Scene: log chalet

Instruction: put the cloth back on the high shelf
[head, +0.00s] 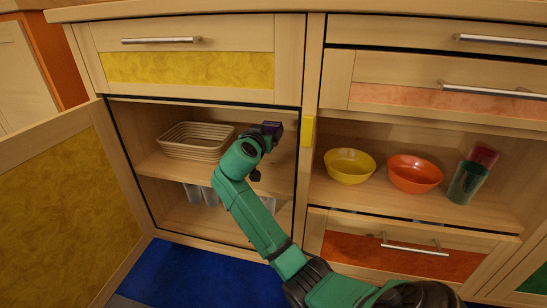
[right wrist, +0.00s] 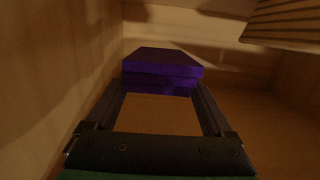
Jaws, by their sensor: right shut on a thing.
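The cloth is a folded, dark purple block (right wrist: 160,66) between the fingertips of my right gripper (right wrist: 160,88) in the right wrist view. In the head view my right gripper (head: 268,131) is inside the open cabinet, above its upper shelf (head: 165,166) and right of the basket. Little of the cloth can be told from the gripper there. The gripper is shut on the cloth. I cannot tell whether the cloth touches the shelf. My left gripper is not in view.
A woven basket (head: 195,141) stands left on the upper shelf; its edge also shows in the right wrist view (right wrist: 285,24). The cabinet door (head: 62,215) is open. Glasses stand on the lower shelf. Right are a yellow bowl (head: 349,166), orange bowl (head: 414,174) and cups (head: 468,182).

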